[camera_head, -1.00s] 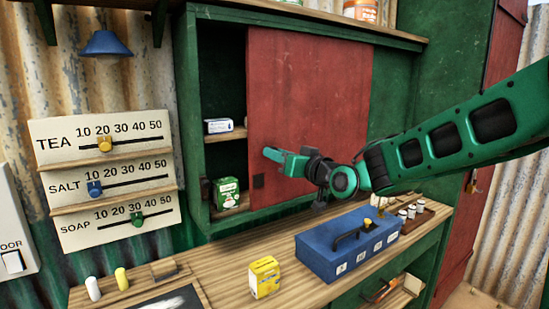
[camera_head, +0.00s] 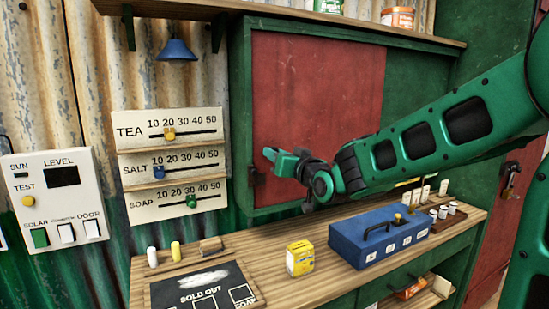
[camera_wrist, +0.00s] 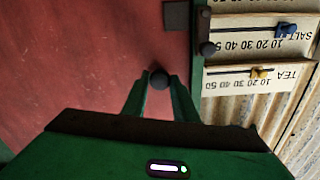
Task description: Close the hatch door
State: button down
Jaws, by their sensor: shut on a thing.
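The red hatch door (camera_head: 310,90) is a sliding panel on the green cabinet (camera_head: 425,95). Its left edge lies at the cabinet's left post (camera_head: 240,130), and no opening shows between them. In the wrist view the red door (camera_wrist: 75,60) meets the green post along a straight edge, with no clear gap. My gripper (camera_head: 275,156) is at the door's lower left. In the wrist view my gripper (camera_wrist: 160,82) is shut on a small dark knob (camera_wrist: 158,77) on the door. A dark plate (camera_wrist: 177,15) sits on the door near that edge.
The counter below holds a yellow box (camera_head: 300,258), a blue cash box (camera_head: 380,238) and a sold-out board (camera_head: 200,290). Price sliders (camera_head: 170,160) and a switch panel (camera_head: 55,200) are on the wall to the left. A shelf (camera_head: 350,30) runs above.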

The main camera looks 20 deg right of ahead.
jog(key=shift+a+r, duration=0.1)
jog(key=shift+a, duration=0.15)
jog(key=c, duration=1.4)
grip_release()
jog(key=shift+s, duration=0.1)
jog(key=v, duration=1)
jog(key=shift+s, duration=0.3)
jog(key=shift+d, duration=0.15)
